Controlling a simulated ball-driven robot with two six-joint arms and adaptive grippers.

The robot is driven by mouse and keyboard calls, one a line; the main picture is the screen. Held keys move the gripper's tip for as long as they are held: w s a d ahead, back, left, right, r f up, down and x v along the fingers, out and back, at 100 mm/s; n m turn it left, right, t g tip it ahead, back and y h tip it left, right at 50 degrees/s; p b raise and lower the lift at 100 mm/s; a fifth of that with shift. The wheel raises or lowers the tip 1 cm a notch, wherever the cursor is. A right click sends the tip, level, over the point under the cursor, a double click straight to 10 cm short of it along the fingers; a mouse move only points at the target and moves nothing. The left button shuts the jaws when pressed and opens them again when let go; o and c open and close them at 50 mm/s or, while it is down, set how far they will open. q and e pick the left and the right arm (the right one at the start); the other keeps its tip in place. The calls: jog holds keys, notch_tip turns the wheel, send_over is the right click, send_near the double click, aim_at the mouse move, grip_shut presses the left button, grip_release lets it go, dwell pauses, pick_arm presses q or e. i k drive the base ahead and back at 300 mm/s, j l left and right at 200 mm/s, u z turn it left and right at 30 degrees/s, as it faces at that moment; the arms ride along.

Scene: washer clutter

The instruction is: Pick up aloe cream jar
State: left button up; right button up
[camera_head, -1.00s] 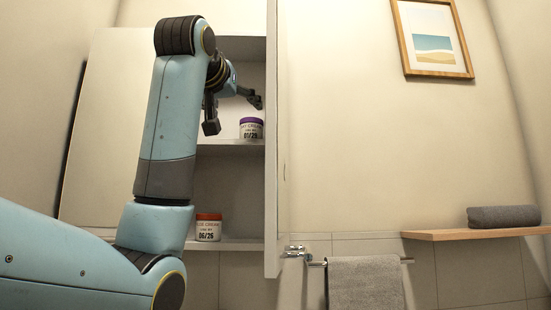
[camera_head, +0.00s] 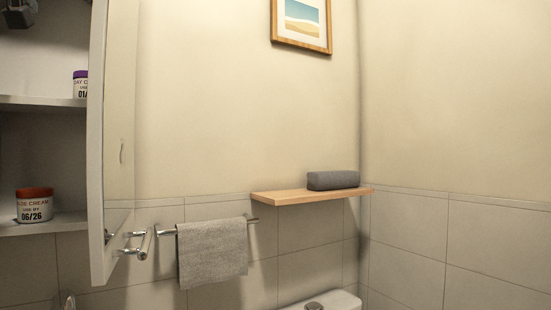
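A white jar with a red lid (camera_head: 35,206) stands upright on the lower shelf of the open cabinet at the left. Its label ends in "OE CREAM" and reads "USE BY 06/26". A second white jar with a purple lid (camera_head: 80,86) stands on the shelf above, partly cut off by the cabinet door; its label shows "AY CREAM". A dark piece of what looks like my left gripper (camera_head: 18,14) shows at the top left corner, above the upper shelf and apart from both jars. Its fingers cannot be made out. My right gripper is not in view.
The cabinet door (camera_head: 97,170) stands open edge-on, just right of the jars. A towel bar with a grey towel (camera_head: 212,250) hangs beside it. A wooden shelf (camera_head: 290,196) carries a rolled grey towel (camera_head: 333,180). A white toilet tank (camera_head: 340,302) is below.

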aim_at(34, 205)
jog(key=k+l, duration=0.8)
jog(key=k, duration=0.05)
